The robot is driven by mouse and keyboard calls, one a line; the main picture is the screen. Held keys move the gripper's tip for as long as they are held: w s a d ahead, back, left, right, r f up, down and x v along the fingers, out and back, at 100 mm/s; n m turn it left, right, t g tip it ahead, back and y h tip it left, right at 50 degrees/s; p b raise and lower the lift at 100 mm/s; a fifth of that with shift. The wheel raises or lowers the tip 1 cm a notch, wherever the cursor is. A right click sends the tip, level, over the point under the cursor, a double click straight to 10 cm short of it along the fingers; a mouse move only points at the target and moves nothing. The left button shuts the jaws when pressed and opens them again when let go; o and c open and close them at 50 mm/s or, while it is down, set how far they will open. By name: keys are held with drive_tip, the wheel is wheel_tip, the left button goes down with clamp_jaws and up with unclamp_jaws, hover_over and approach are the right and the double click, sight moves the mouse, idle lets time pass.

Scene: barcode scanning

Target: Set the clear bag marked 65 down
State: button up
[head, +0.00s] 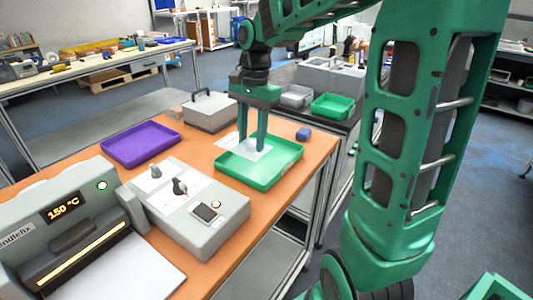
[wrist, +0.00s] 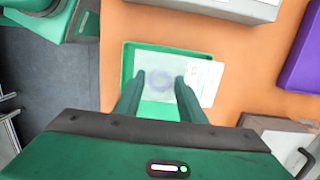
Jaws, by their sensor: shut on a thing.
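The clear bag (head: 257,147) is a flat, see-through pouch with a pale panel, between my gripper's fingers over the green tray. In the wrist view the bag (wrist: 202,76) lies across the tray opening, its right edge over the tray's rim. A round greyish shape shows inside it; the number cannot be read. My gripper (head: 252,147) points down and is shut on the bag; its fingers also show in the wrist view (wrist: 160,82). The green tray (head: 282,172) sits on the orange table. Whether the bag touches the tray floor, I cannot tell.
A small blue block (head: 304,134) lies behind the tray.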

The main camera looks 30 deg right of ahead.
hover_over(268, 163)
drive_tip(key=f, duration=0.4)
drive_tip(key=shift+w+d, duration=0.15)
drive_tip(key=shift+d, duration=0.1)
drive_tip(key=shift+f, duration=1.9)
drive_tip(key=shift+f, duration=0.1)
drive_tip(key=o, duration=1.2)
drive_tip(key=shift+c, duration=0.2)
wheel_tip(268, 163, up, 12)
drive_tip(key=d, duration=0.1)
drive_tip(key=s+f+n, duration=0.3)
drive_tip(key=s+f, duration=0.1)
drive_tip(key=s, duration=0.9)
drive_tip(key=s+d+f+n+h, duration=0.1)
drive_tip(key=s+f+n, duration=0.3)
drive_tip(key=s, duration=0.9)
drive_tip(key=shift+d+f+t, duration=0.25)
drive_tip(key=shift+f+t, duration=0.05)
drive_tip(key=shift+f, duration=0.2)
